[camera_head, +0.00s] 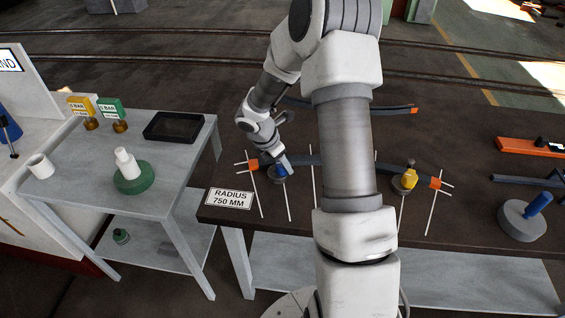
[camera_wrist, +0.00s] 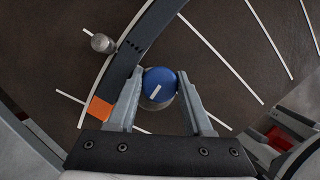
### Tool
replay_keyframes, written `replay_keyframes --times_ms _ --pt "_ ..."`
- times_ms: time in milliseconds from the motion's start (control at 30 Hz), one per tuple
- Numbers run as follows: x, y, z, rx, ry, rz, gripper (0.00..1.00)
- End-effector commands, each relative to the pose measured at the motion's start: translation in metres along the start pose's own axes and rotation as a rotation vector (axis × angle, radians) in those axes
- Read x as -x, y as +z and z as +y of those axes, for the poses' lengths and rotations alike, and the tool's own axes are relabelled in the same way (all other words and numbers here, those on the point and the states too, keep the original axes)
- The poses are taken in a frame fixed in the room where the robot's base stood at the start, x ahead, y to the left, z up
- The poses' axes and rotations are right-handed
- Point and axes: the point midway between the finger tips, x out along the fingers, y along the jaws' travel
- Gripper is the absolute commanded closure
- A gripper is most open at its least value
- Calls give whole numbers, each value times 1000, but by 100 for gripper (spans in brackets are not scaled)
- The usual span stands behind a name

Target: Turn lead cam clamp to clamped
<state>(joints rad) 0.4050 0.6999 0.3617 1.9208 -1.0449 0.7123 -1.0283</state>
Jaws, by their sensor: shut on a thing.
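The blue-topped cam clamp (camera_head: 282,167) stands on the dark bench, beside the left end of the curved dark bar (camera_head: 310,160). In the wrist view its round blue knob (camera_wrist: 160,82) has a white line slanting up to the right. My gripper (camera_wrist: 160,90) has one finger on each side of this knob and is shut on it. In the head view my gripper (camera_head: 279,157) reaches down to the clamp from above and partly hides it. A yellow-topped clamp (camera_head: 410,176) stands near the bar's right end. The frames do not label which clamp is the lead one.
Orange end pieces (camera_head: 435,183) mark the bar, with white lines across the bench. A grey post (camera_wrist: 103,43) stands on the bar's other side. A grey round block with a blue handle (camera_head: 522,218) is at right. A side table (camera_head: 75,190) stands left.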

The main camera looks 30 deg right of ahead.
Motion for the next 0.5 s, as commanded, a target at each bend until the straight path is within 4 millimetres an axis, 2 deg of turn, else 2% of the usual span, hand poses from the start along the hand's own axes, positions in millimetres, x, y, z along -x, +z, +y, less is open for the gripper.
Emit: replay_keyframes --times_ms 33,100,500 --pt "0 0 0 0 -1 0 91" --pt "0 0 0 1 -1 0 100" --pt "1 0 0 -71 -31 0 100"
